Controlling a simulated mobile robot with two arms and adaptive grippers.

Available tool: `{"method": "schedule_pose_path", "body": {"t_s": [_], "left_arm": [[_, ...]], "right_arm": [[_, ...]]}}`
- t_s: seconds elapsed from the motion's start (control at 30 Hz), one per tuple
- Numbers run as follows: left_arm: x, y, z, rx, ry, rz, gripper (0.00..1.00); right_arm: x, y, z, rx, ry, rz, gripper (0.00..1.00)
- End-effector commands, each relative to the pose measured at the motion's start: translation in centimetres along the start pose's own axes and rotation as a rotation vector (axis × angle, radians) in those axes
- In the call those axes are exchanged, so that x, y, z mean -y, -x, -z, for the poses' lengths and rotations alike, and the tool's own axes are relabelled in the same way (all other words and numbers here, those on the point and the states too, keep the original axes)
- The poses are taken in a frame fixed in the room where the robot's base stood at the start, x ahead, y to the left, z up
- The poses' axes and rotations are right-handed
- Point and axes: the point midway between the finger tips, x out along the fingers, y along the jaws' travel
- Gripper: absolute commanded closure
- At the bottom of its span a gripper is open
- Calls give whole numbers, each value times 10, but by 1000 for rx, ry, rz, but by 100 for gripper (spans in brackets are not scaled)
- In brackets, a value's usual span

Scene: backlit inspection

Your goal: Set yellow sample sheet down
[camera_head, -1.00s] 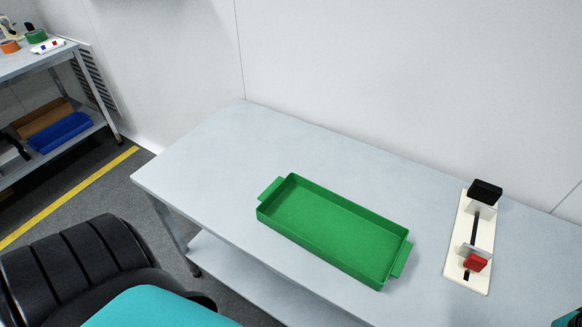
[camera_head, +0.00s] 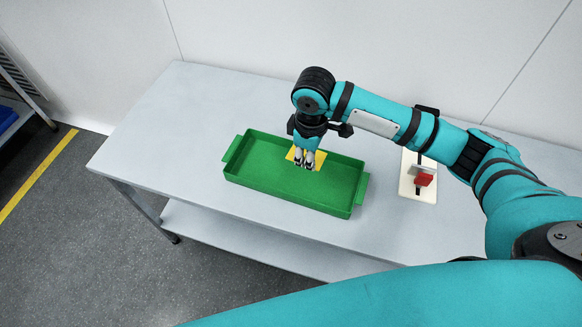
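The yellow sample sheet (camera_head: 318,157) is a small flat piece, partly hidden behind the fingers of my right gripper (camera_head: 304,165). My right gripper points down over the green tray (camera_head: 265,172), near its far long wall, with its fingers close together on the sheet. I cannot tell whether the sheet touches the tray floor or is held just above it. The rest of the tray looks empty. My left gripper is not in view.
The tray stands on a grey table (camera_head: 165,125) against a white wall. A white fixture (camera_head: 407,185) with a red block (camera_head: 424,180) stands right of the tray, beneath my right arm. The table's left part is clear.

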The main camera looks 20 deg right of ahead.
Motion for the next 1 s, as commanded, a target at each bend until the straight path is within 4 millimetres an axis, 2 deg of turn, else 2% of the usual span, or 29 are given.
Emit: {"method": "schedule_pose_path", "body": {"t_s": [0.03, 0.1, 0.2, 0.4, 0.57, 0.8, 1.0], "left_arm": [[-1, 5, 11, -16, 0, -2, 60], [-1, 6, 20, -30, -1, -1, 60], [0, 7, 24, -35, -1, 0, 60], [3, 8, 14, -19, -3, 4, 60], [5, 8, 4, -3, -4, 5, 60], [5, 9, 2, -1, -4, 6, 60], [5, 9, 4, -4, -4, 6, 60]], "right_arm": [[-1, -2, 1, 5, 34, 2, 100], [-2, -9, 2, 8, 68, 2, 100], [-2, -28, 2, 12, 86, 3, 100], [-2, -62, 2, 11, 87, -1, 100], [-2, -73, 2, 9, 86, -1, 100], [0, -104, 1, 10, 85, -1, 100], [-1, -107, 2, 8, 86, -2, 100]]}}
